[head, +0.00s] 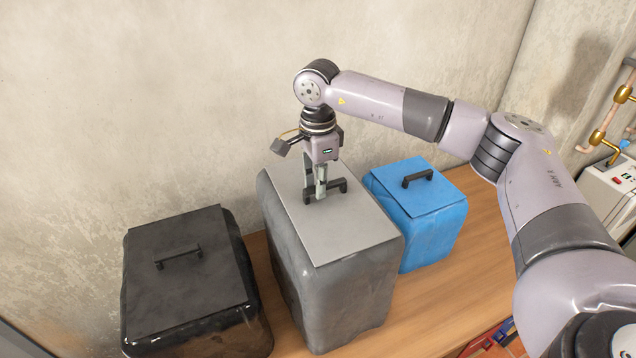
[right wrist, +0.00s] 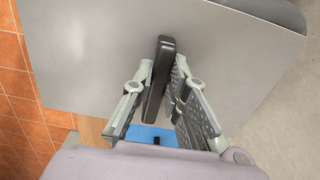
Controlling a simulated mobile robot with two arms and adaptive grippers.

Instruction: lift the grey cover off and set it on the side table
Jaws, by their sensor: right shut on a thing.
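The grey cover (head: 315,225) is a flat panel with a dark bar handle, lying on top of the tall grey box (head: 340,295) in the middle of the table. It looks slightly turned relative to the box. My right gripper (head: 321,196) comes down from above and is shut on the handle of the grey cover. In the right wrist view the dark handle (right wrist: 157,80) stands between the two fingers, with the grey cover (right wrist: 90,50) filling the view behind it. My left gripper is not in view. I cannot pick out a side table.
A black box with a black handled cover (head: 190,275) stands on the left, and a smaller blue box with a blue cover (head: 425,215) on the right. All stand on a wooden table (head: 440,290) against a concrete wall. Pipes and a white appliance (head: 610,190) are at far right.

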